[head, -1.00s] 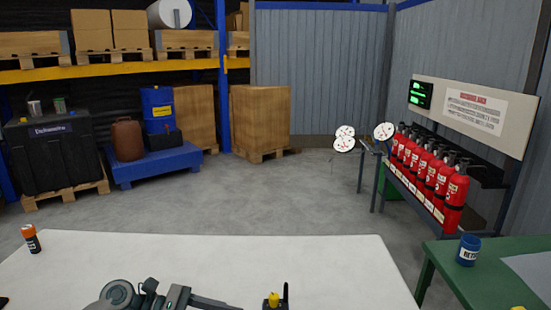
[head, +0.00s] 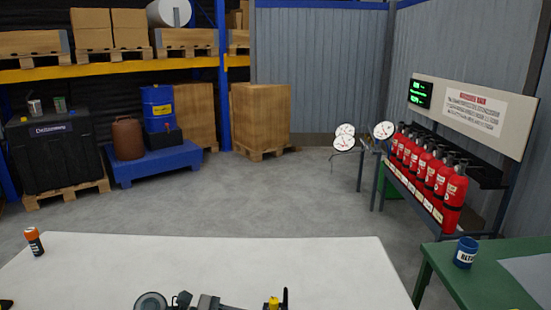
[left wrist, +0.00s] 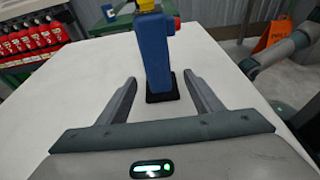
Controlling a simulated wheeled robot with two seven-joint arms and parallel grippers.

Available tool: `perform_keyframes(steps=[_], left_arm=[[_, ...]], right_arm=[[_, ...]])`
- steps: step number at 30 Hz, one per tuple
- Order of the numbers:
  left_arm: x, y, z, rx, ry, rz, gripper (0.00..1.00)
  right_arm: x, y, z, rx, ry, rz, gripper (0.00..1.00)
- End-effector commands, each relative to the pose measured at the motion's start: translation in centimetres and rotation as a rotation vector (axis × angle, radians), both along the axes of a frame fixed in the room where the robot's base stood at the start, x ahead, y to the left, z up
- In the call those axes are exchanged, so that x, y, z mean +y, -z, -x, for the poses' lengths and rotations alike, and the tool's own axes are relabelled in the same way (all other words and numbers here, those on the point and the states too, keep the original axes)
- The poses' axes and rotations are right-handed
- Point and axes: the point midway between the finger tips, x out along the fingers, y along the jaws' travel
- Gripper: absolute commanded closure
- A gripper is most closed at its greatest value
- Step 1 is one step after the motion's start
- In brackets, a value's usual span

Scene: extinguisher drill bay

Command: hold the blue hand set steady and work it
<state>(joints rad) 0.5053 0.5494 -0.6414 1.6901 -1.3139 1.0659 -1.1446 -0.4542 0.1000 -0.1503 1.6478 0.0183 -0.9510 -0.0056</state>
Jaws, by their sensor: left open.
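The blue hand set (left wrist: 155,52) stands upright on a black foot on the white table in the left wrist view. It has a yellow top, and a red part shows by its upper right side. In the head view only its yellow top (head: 273,302) shows at the bottom edge, beside a thin black upright piece. My left gripper (left wrist: 160,82) is open. Its two fingers point at the hand set, one to each side of its lower part in the picture. I cannot tell whether they reach around it, and no contact shows. My right gripper is not in view.
An orange-and-black canister (head: 34,242) stands at the white table's (head: 210,255) left edge. A blue cup (head: 466,252) stands on the green table (head: 470,283) at right. Red extinguishers (head: 430,175) line a rack behind. The white table's middle is clear.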

Motion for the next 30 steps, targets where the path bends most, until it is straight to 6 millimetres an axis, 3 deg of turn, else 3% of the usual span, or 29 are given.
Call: perform_keyframes(steps=[12, 25, 26, 30], left_arm=[[-2.9, 1.0, 0.0, -0.001, 0.001, 0.000, 0.40], [-3.3, 1.1, 0.0, 0.000, 0.000, 0.000, 0.40], [-3.3, 1.1, 0.0, 0.000, 0.000, 0.000, 0.42], [-3.3, 1.1, 0.0, 0.000, 0.000, 0.000, 0.76]], right_arm=[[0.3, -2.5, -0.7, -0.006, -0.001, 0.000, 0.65], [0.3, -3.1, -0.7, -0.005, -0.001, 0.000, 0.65], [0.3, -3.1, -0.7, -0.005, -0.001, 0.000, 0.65], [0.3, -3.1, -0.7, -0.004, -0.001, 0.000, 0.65]])
